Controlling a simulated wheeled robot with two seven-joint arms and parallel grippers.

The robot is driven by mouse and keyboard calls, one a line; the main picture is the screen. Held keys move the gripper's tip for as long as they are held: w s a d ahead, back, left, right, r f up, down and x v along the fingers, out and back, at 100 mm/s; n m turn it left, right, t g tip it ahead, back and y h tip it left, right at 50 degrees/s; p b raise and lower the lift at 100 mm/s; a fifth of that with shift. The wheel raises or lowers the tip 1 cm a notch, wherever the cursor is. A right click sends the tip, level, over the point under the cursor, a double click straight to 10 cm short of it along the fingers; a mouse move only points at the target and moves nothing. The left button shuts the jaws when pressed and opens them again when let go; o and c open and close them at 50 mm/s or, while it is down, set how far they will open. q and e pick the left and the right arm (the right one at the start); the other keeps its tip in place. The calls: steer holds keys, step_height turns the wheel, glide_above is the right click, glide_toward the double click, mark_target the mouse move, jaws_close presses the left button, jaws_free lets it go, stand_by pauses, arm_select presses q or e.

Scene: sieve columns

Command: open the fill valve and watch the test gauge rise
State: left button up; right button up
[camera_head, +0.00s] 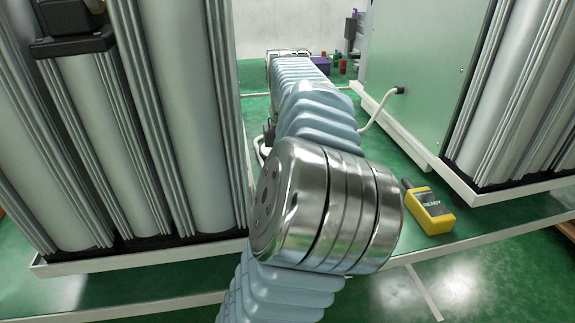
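I cannot make out a fill valve or a test gauge in the head view. One of my arms, with a shiny metal joint and pale blue ribbed links, runs from the bottom middle away toward the back and covers much of the centre. Its far end is small, and no gripper fingers show there. My other arm is not in view. A yellow hand-held device (430,212) with a dark stub on top and dark lettering lies on the green surface right of the metal joint. Its exact kind is unclear.
Tall grey sieve columns (180,110) in a white-edged base stand at the left. More columns (525,90) stand at the right beside a pale green cabinet (420,60). A white hose (382,106) curves by the cabinet. Small bottles (343,66) and a purple box (321,64) are at the back.

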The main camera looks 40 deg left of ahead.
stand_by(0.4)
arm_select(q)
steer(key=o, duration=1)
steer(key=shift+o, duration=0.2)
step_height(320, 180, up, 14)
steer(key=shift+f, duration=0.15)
